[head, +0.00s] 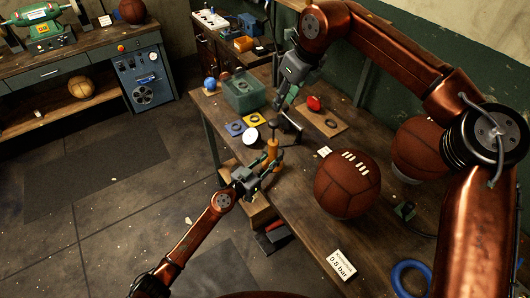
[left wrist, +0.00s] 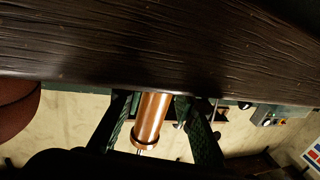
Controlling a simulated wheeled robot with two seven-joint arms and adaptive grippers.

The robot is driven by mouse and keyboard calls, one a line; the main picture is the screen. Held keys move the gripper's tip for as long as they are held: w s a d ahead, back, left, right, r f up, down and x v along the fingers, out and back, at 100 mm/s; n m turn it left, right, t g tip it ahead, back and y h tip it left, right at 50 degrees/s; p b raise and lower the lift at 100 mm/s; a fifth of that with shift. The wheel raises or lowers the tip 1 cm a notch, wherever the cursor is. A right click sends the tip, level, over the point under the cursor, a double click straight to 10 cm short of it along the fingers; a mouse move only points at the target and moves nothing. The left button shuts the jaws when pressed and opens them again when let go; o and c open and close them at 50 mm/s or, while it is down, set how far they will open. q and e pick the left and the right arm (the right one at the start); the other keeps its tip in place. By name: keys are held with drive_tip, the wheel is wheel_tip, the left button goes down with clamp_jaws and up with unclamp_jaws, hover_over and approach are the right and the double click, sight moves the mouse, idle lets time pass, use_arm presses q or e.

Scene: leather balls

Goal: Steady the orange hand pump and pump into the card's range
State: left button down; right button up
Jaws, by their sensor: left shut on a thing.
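The orange hand pump (head: 272,152) stands at the left edge of the wooden bench, with a dark handle on top. A white round dial (head: 250,134) shows beside it; its reading is too small to tell. My left gripper (head: 262,172) is shut on the pump's body; in the left wrist view the orange barrel (left wrist: 152,118) lies between the two fingers. My right gripper (head: 284,100) hangs above the bench behind the pump, near its handle; its jaw opening is unclear. The white card (head: 341,266) reads 0.8 bar at the front of the bench. A brown leather ball (head: 347,187) sits right of the pump.
A second brown ball (head: 419,145) rests further right, partly behind my right arm. A green bin (head: 243,96), a yellow square (head: 254,117), a blue square (head: 235,128) and a red object (head: 314,103) lie behind. A blue ring (head: 398,282) lies front right.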

idle(0.4)
use_arm(q)
drive_tip(key=c, duration=1.5)
unclamp_jaws()
